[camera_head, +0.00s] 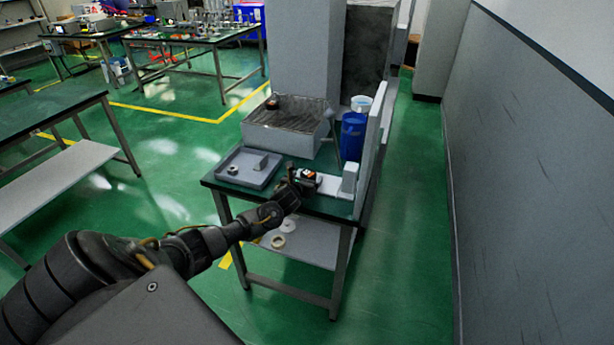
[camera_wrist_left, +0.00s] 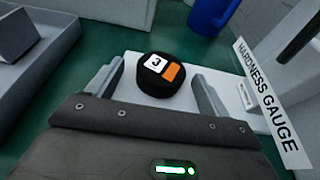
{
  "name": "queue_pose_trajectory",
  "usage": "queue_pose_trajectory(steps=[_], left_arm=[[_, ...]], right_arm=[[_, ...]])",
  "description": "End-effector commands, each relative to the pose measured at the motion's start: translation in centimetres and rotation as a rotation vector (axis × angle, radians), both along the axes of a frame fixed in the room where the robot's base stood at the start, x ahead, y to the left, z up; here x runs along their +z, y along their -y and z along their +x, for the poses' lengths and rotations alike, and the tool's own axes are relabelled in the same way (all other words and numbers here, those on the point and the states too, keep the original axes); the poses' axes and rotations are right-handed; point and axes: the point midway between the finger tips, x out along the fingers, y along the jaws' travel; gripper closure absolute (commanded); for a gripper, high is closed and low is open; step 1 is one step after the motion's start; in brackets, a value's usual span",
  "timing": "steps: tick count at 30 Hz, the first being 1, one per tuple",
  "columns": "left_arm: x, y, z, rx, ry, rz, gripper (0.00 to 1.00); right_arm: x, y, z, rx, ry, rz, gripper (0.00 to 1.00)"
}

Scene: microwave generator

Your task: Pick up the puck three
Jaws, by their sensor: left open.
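Puck three (camera_wrist_left: 160,75) is a short black cylinder with a white label reading "3" and an orange patch on top. In the left wrist view it sits on the white base (camera_wrist_left: 130,62) of the hardness gauge, between the two fingers of my left gripper (camera_wrist_left: 157,84). Gaps show on both sides, so the fingers look apart from it. In the head view, my left gripper (camera_head: 304,184) is over the table at the gauge, and the puck (camera_head: 308,174) shows small beside it. My right gripper is not in view.
A grey tray (camera_head: 262,180) with a small block and a ring lies left of the gripper. Behind it stands a box with a wire rack (camera_head: 285,137) holding a dark puck.

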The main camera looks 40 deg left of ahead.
Motion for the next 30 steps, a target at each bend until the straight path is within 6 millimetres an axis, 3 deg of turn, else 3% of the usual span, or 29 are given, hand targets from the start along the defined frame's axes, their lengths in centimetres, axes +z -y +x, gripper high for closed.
queue_pose_trajectory(steps=[3,14,25,30], left_arm=[[0.0,0.0,0.0,0.0,0.0,0.0,0.22],[0.0,0.0,-0.1,0.001,0.0,0.0,0.69],[0.6,-0.1,0.0,0.001,0.001,0.001,0.7],[2.8,-0.1,0.0,-0.001,0.004,0.002,0.7]], right_arm=[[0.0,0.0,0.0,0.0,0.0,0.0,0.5],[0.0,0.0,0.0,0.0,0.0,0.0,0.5],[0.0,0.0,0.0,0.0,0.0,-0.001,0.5],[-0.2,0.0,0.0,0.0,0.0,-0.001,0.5]])
